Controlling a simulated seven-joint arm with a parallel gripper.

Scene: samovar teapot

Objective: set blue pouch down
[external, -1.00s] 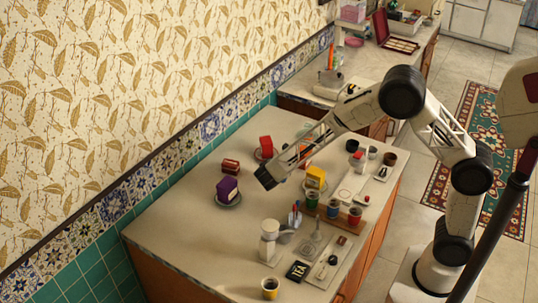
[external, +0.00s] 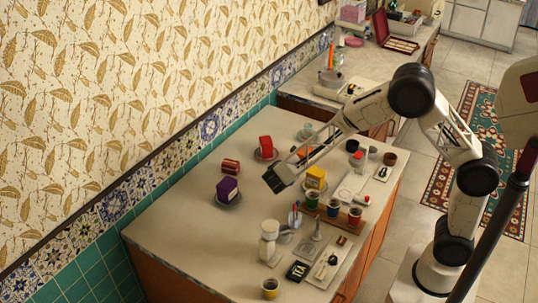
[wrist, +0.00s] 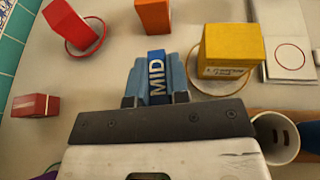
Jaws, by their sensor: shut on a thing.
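My gripper (external: 274,182) is over the middle of the counter, between the purple box and the yellow box. In the wrist view my gripper (wrist: 157,88) is shut on the blue pouch (wrist: 157,70), a small block marked "MID". The pouch stands between the two fingers; its lower part is hidden by the gripper. In the external view I cannot make the pouch out at the dark gripper end. Whether it touches the counter I cannot tell.
A yellow box (external: 316,176) on a saucer, a red box (external: 265,144), an orange box (wrist: 153,14), a purple box (external: 227,188) and a dark red box (external: 230,166) stand around my gripper. Several cups (external: 333,207) line the right. The counter's left front is clear.

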